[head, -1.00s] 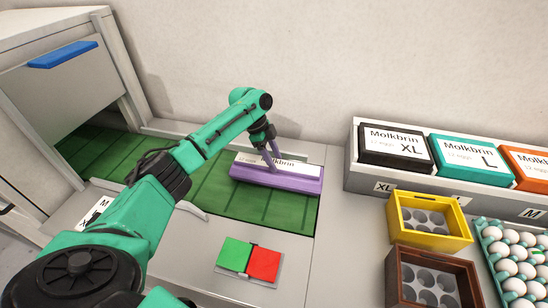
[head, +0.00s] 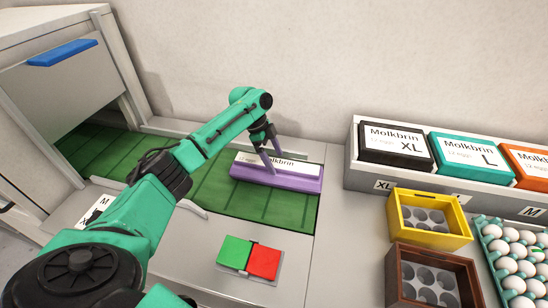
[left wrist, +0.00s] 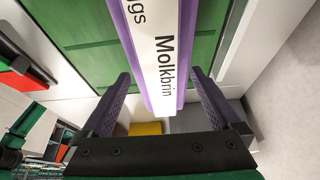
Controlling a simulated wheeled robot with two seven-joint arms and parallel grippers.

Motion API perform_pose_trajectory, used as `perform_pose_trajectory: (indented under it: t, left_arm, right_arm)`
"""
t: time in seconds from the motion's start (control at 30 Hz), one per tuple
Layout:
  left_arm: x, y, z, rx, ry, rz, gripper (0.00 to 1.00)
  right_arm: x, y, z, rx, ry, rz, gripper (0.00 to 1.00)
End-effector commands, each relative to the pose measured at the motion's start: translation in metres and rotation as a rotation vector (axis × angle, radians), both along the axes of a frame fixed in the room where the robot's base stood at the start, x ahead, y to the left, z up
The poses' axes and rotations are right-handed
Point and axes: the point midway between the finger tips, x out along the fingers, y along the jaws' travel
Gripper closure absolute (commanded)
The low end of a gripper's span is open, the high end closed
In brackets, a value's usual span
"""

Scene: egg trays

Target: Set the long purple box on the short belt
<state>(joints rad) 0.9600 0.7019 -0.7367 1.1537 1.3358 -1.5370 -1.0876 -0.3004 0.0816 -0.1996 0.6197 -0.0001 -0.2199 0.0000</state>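The long purple box (head: 290,183), with a white "Molkbrin" label on top, lies flat on the green short belt (head: 250,206), near its right end. In the left wrist view the box (left wrist: 160,50) runs between the fingers. My left gripper (head: 273,155) is over the box. Its purple fingers (left wrist: 160,78) are spread on both sides of the box, with gaps showing. My right gripper is not in view.
A green and red button panel (head: 248,257) sits in front of the belt. To the right are a shelf of labelled boxes (head: 395,146), a yellow crate (head: 430,237), a brown crate (head: 435,291) and an egg tray (head: 495,262). A grey housing (head: 70,90) covers the belt's left end.

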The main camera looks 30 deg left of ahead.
Motion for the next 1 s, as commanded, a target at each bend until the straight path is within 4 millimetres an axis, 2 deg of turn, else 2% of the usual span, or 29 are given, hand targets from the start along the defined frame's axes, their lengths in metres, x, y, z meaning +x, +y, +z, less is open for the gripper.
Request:
perform_pose_trajectory:
  t: [0.23, 0.37, 0.47, 0.7, 0.8, 1.0]
  left_arm:
    - [-0.001, 0.001, -0.002, 0.002, 0.006, 0.0, 0.04]
    - [-0.001, 0.005, 0.008, 0.001, 0.002, 0.001, 0.04]
    - [-0.003, 0.013, 0.028, 0.002, -0.002, 0.001, 0.04]
    - [-0.01, 0.039, 0.095, 0.0, -0.004, 0.002, 0.04]
    - [-0.012, 0.047, 0.117, 0.0, -0.003, 0.001, 0.04]
    - [-0.015, 0.054, 0.134, 0.001, 0.001, 0.0, 0.04]
  right_arm:
    - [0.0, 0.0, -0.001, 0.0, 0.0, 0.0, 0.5]
    - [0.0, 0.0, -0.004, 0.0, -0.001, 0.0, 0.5]
    - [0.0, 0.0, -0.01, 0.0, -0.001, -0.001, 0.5]
    - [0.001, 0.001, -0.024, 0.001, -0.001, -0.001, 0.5]
    - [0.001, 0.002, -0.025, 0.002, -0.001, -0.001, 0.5]
    - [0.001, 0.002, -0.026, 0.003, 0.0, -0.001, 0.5]
